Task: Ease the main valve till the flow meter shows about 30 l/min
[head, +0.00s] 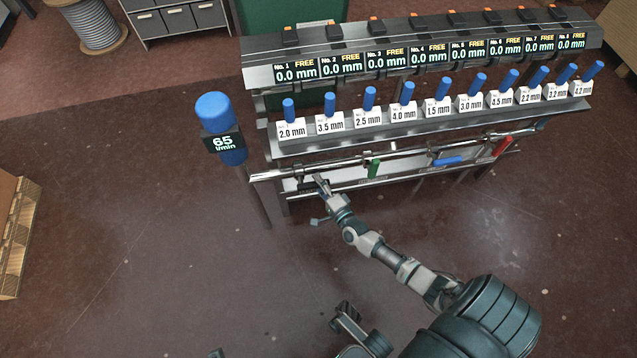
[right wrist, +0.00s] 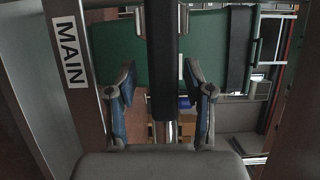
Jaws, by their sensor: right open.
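The flow meter (head: 223,143) is a blue-capped post at the left of the rack, and its display reads 65 l/min. My right gripper (head: 320,179) is at the left end of the rack's lower pipes. In the right wrist view, my right gripper (right wrist: 160,82) is open, with a finger on each side of a dark upright bar (right wrist: 163,50), which appears to be the main valve's lever. Gaps show between bar and fingers. A plate lettered MAIN (right wrist: 70,51) is left of it. The valve body is hidden.
Green (head: 374,169), blue (head: 448,161) and red (head: 502,146) handles sit along the pipes to the right. Above are a row of blue-topped blocks with mm labels and displays reading FREE 0.0 mm. A wooden pallet (head: 16,238) stands far left. The floor in front is clear.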

